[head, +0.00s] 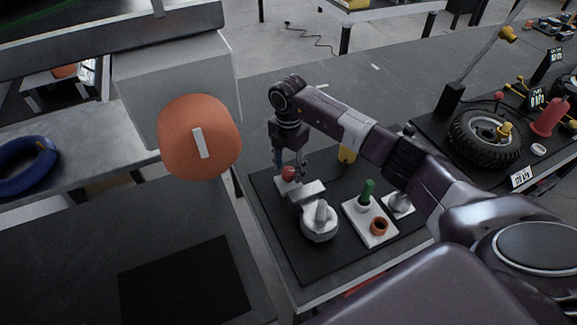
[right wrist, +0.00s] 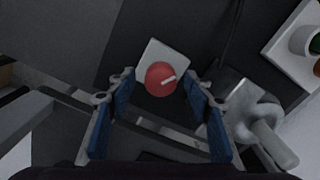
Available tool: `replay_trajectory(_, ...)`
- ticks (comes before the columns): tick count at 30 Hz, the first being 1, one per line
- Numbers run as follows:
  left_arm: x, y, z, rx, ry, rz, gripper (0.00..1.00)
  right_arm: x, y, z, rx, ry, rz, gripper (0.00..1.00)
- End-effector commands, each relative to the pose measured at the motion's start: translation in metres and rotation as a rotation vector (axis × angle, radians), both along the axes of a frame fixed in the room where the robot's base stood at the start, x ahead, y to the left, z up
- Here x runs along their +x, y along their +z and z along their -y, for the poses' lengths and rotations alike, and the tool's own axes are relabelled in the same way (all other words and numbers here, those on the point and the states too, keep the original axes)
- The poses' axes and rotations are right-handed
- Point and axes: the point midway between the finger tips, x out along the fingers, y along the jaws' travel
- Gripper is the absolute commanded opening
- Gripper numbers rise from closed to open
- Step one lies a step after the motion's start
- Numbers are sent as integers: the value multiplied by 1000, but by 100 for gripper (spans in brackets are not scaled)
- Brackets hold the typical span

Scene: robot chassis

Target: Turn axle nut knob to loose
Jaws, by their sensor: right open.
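A small red knob (right wrist: 160,79) with a white pointer mark sits on a white square base (right wrist: 176,54) in the right wrist view. The pointer points right and slightly up there. The knob also shows in the head view (head: 289,173), on the black mat. My right gripper (right wrist: 158,92) is open, its two blue fingers on either side of the knob in the picture. I cannot tell whether they touch it. In the head view the right gripper (head: 290,163) points down over the knob and partly hides it. My left gripper is not in view.
A grey part with a handle (head: 320,224) stands close to the knob. A white tray (head: 355,211) holds green and orange pieces. A large orange disc with a white bar (head: 184,155) is on a grey box at left. A tyre (head: 465,139) lies at right.

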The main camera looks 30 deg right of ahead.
Motion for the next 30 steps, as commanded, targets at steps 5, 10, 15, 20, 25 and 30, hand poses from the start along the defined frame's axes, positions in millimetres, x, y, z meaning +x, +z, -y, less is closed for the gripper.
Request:
replay_trajectory(5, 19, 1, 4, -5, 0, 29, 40, 0, -1, 0, 0, 1, 0, 47)
replay_trajectory(10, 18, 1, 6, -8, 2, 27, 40, 0, 0, 0, 0, 1, 0, 32)
replay_trajectory(15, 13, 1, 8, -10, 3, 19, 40, 0, 0, 0, 0, 1, 0, 13)
replay_trajectory(20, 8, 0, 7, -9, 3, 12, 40, 0, 0, 0, 0, 2, 0, 6)
replay_trajectory(25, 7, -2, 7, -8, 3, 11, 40, 0, -1, 0, -1, 27, 0, 6)
replay_trajectory(30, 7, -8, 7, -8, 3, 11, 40, 0, -2, 0, -1, 101, 0, 6)
